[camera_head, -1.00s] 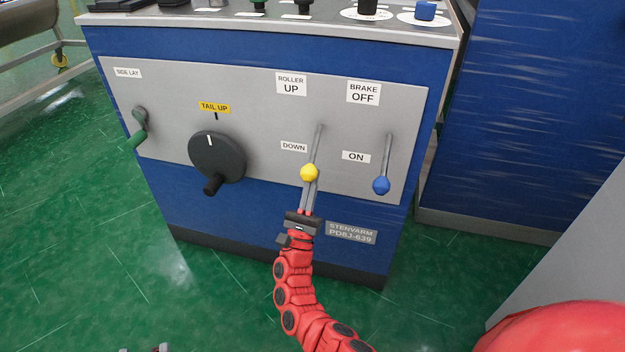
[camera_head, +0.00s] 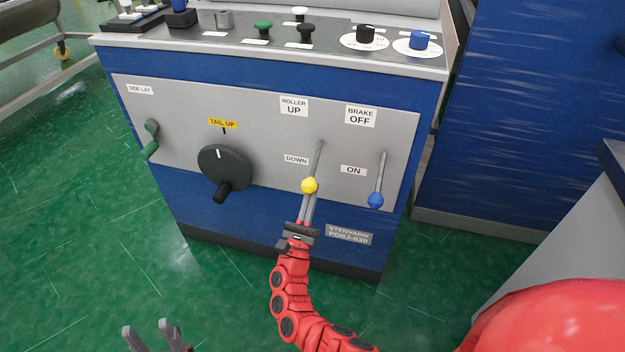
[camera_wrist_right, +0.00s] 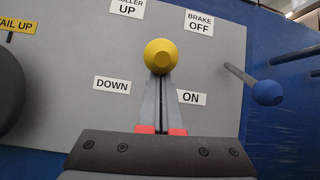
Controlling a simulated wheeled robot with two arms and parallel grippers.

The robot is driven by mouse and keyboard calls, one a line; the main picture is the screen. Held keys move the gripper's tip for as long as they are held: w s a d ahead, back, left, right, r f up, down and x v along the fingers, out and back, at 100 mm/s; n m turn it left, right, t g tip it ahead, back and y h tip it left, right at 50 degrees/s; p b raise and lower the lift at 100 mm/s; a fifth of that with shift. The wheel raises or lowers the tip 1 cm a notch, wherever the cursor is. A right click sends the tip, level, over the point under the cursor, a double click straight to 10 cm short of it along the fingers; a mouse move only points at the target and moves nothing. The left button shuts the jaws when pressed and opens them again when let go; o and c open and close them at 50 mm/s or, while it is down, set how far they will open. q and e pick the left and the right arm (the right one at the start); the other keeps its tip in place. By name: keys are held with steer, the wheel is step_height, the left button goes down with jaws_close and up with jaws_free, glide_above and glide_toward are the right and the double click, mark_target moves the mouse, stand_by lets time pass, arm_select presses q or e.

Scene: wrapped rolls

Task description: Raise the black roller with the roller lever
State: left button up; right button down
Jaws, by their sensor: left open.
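The roller lever has a yellow knob (camera_head: 309,186) on a thin grey rod (camera_head: 319,160). It hangs below its pivot, with the knob just below right of the DOWN label (camera_head: 296,160). My right gripper (camera_head: 309,196) is at the knob from below, its fingers together and their tips touching or very close to it. In the right wrist view the knob (camera_wrist_right: 161,56) covers the fingertips, and nothing shows between the fingers. My left gripper (camera_head: 150,332) is open and empty at the bottom left, well away from the panel. I cannot make out the black roller.
The brake lever with a blue knob (camera_head: 375,200) hangs close to the right. A black tail-up dial (camera_head: 223,168) with a handle and a green side-lay crank (camera_head: 150,148) are to the left. Green floor (camera_head: 100,230) is clear in front of the cabinet.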

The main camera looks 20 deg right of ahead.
step_height(320, 180, up, 15)
steer(key=s+g+y+p, duration=0.1)
steer(key=g+y+p, duration=0.6)
steer(key=p, duration=3.9)
steer(key=shift+s+a+n+g, duration=0.15)
steer(key=shift+a+n+g, duration=0.25)
steer(key=shift+g, duration=0.9)
glide_toward(313, 169)
steer(key=s+a+r, duration=0.2)
steer(key=s+r, duration=0.3)
steer(key=shift+w+p, duration=0.1)
steer(key=shift+p, duration=0.3)
